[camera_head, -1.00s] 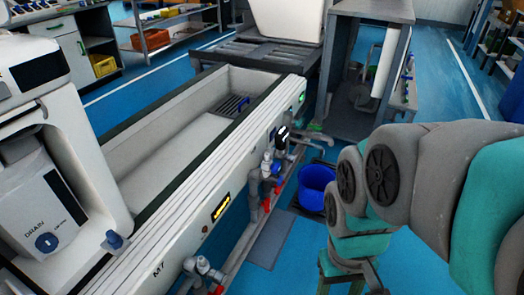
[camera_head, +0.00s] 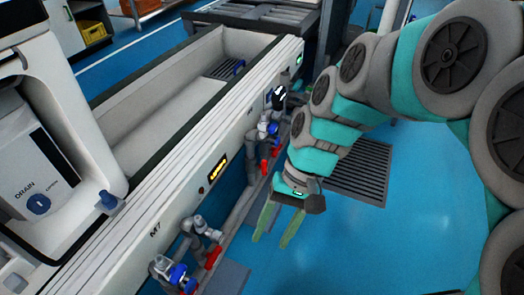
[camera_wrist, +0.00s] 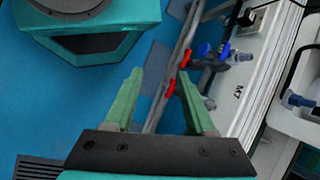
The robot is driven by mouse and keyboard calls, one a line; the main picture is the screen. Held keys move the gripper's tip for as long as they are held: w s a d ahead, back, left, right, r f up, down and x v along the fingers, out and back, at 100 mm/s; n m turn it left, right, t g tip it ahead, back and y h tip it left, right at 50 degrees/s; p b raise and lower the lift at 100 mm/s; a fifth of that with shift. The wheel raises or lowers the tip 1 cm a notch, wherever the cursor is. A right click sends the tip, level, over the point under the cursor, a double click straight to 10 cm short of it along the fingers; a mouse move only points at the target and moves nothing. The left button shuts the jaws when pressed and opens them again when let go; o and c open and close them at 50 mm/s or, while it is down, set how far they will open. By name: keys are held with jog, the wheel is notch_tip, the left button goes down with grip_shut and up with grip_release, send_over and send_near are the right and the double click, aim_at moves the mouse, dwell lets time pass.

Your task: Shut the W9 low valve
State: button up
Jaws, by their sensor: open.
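No W9 label is readable, so I cannot tell which valve is W9. Low on the trough's front, near the M7 mark, grey pipe fittings carry a red valve handle (camera_head: 213,257) and a blue valve handle (camera_head: 178,273). Farther along are another blue handle (camera_head: 272,127) and red handles (camera_head: 276,152). In the wrist view, red handles (camera_wrist: 170,88) and blue handles (camera_wrist: 203,49) show beyond the fingertips. My gripper (camera_head: 279,225) is open and empty, its green fingers pointing down beside the pipes, apart from the handles. The fingers also show in the wrist view (camera_wrist: 160,74).
The long white trough (camera_head: 150,210) borders the left, with a grey pipe (camera_head: 240,208) along its lower front. A white DRAIN unit (camera_head: 45,165) stands at left. A dark floor grate (camera_head: 358,172) lies behind my arm. Blue floor (camera_head: 400,245) is clear at right.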

jog(key=w+a+f+m+g+y+b, duration=0.1)
jog(key=w+a+f+m+y+b, duration=0.25)
jog(key=w+a+y, duration=0.5)
jog(key=m+t+y+b, duration=0.4)
jog(key=m+t+b, duration=0.3)
jog(key=m, duration=0.6)
send_over(267, 167)
jog(key=s+a+p, duration=0.2)
jog(key=s+a, duration=0.1)
jog(key=s, duration=0.5)
notch_tip(267, 167, down, 15)
jog(key=t, duration=0.1)
jog(key=w+d+f+m+t+h+b, duration=0.1)
jog(key=w+d+f+m+t, duration=0.25)
jog(key=f, duration=0.25)
jog(key=w+d+f+m+t+b, duration=0.1)
jog(key=w+d+f+m+t, duration=0.1)
jog(key=d+f, duration=0.35)
jog(key=shift+b+x, duration=0.4)
jog(key=shift+x, duration=3.35)
jog(key=shift+s+f, duration=0.1)
grip_shut()
